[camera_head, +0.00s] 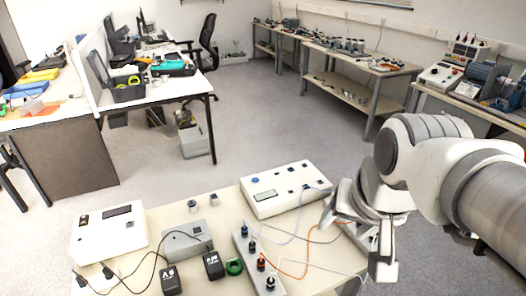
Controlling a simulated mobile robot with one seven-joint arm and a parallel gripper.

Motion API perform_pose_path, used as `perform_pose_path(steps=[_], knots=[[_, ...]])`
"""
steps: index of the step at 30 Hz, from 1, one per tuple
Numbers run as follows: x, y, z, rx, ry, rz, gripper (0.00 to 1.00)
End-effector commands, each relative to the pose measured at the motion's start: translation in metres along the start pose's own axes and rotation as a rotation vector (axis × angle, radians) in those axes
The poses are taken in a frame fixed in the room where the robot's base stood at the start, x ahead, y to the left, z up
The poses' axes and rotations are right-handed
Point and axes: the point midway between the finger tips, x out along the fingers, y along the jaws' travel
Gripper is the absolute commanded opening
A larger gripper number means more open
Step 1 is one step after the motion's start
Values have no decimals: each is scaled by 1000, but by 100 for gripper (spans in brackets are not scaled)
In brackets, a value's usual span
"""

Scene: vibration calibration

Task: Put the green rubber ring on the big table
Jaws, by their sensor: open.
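A green rubber ring (234,267) lies on the near cream-topped table (215,206), close to the bottom edge of the view. It is just right of a black power adapter and left of a power strip. My gripper (357,235) hangs over the right part of this table, to the right of the ring and apart from it. It is open, and I see nothing held in it. Part of the table's right side is hidden behind my arm. I cannot tell which table is the big table.
The near table also holds two white instrument boxes (110,232) (284,190), a grey box (187,238), two adapters (171,281) (213,265) and a power strip (259,262) with loose cables. A white desk (181,87) and side benches (355,64) stand farther back. The grey floor between is clear.

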Motion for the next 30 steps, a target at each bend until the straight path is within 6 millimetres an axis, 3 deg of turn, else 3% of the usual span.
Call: perform_pose_path(steps=[9,21,25,30], knots=[[72,-52,-24,472,-181,-14,66],[174,-121,-29,1096,-452,45,66],[198,-138,-27,1257,-526,78,66],[214,-150,-25,1372,-579,106,66]])
